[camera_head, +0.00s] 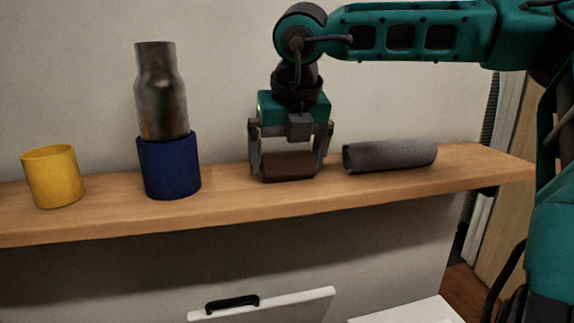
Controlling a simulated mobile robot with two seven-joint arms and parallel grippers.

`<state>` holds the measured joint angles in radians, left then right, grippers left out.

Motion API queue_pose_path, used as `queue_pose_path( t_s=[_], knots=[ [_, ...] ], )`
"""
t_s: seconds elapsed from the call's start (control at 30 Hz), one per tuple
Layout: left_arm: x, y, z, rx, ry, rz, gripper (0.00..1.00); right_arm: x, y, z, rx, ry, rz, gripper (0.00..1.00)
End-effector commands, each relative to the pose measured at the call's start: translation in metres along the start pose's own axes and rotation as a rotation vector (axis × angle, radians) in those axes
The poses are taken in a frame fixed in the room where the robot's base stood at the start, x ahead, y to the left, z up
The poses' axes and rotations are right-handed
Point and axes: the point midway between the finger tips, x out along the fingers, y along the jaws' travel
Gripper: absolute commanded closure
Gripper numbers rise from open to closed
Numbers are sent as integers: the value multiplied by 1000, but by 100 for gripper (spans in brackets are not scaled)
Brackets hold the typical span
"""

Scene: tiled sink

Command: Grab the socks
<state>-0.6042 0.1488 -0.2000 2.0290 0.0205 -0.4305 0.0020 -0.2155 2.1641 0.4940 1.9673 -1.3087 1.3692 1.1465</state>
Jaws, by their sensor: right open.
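A brown rolled item (286,166), likely a sock, lies on the wooden shelf. A grey rolled item (390,155), likely another sock, lies on the shelf to its right. My right gripper (287,173) points straight down over the brown roll. Its jaws are open, with one finger at each end of the roll. I cannot tell whether the fingers touch it. The grey roll lies just right of the gripper, apart from it. My left gripper is not in view.
A yellow cup (53,177) stands at the shelf's left. A blue cup (169,167) with a dark metallic bottle (161,92) upright in or on it stands left of my gripper. The wooden shelf (110,213) runs along the wall. White panels (290,307), one with a black handle, show below.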

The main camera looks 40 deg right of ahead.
Motion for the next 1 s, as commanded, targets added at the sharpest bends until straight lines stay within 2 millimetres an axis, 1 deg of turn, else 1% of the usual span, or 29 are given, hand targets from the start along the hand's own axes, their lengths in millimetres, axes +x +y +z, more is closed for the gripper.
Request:
queue_pose_path(
  t_s=[0.1,0.3,0.67,0.87,1.0],
  knots=[
    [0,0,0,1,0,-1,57,6,0,0,0,-1,0,0],
    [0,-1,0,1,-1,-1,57,6,0,0,1,-1,0,1],
    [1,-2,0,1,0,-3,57,5,0,0,1,-1,0,35],
    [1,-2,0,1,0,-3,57,5,0,0,1,-2,0,35],
    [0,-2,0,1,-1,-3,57,0,0,2,2,-3,0,36]
  ],
)
